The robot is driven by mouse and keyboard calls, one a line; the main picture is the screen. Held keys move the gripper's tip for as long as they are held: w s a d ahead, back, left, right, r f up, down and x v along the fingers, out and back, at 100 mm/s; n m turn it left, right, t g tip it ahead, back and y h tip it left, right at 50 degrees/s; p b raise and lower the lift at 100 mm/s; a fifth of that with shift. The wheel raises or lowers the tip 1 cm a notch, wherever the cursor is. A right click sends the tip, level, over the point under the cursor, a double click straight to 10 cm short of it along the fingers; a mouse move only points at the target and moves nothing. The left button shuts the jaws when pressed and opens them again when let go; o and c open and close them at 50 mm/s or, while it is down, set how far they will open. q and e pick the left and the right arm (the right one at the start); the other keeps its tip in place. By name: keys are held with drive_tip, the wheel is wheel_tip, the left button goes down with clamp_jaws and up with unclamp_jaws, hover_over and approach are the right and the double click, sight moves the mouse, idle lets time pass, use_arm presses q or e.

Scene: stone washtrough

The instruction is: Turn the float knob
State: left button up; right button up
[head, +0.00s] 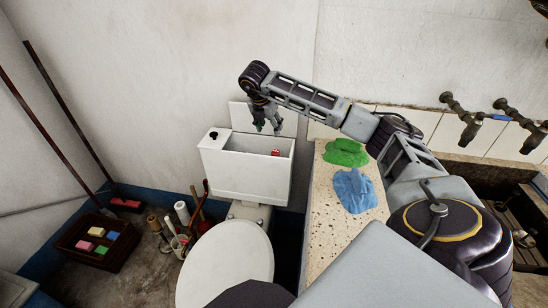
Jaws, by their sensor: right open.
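The float knob (276,153) is a small red piece inside the open white toilet tank (240,180), near its right end. Most of the tank's inside is hidden by the front wall. My right gripper (267,128) hangs over the back of the tank, fingers pointing down and apart, with nothing between them. It is above and a little to the left of the red knob, not touching it. My left gripper is not in view.
A white lid (240,117) leans on the wall behind the tank. The closed toilet seat (228,265) is in front. A stone counter (325,215) at the right holds a green cloth (346,152) and a blue cloth (354,190). A dark crate (75,258) stands at left.

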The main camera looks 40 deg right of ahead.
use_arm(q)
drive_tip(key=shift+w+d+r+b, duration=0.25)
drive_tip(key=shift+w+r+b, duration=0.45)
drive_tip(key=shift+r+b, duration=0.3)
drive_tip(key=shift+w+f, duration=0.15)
